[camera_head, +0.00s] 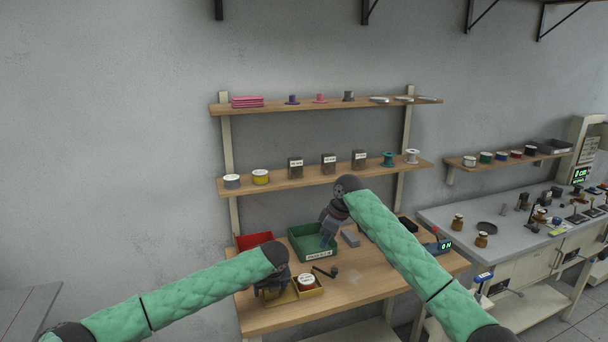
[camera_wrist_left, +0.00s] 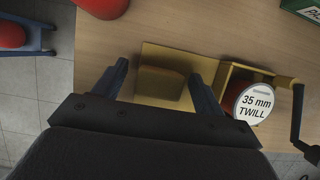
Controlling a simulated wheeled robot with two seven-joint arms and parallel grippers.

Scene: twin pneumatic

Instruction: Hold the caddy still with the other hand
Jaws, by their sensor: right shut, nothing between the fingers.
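The yellow caddy (camera_head: 311,292) sits on the workbench; it also shows in the left wrist view (camera_wrist_left: 152,57). A roll marked "35 mm TWILL" (camera_wrist_left: 253,102) stands in its right compartment, and a tan block (camera_wrist_left: 160,83) lies in the left part. My left gripper (camera_head: 272,293) is over the caddy's left part. In the left wrist view its fingers (camera_wrist_left: 162,88) are spread either side of the tan block, with gaps; contact with the caddy cannot be told. My right gripper (camera_head: 327,240) is shut and empty over the green bin (camera_head: 302,254).
A dark crank handle (camera_head: 328,272) is beside the caddy's right side. The bench's front right (camera_head: 375,285) is clear. Shelves (camera_head: 320,177) stand above the bench.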

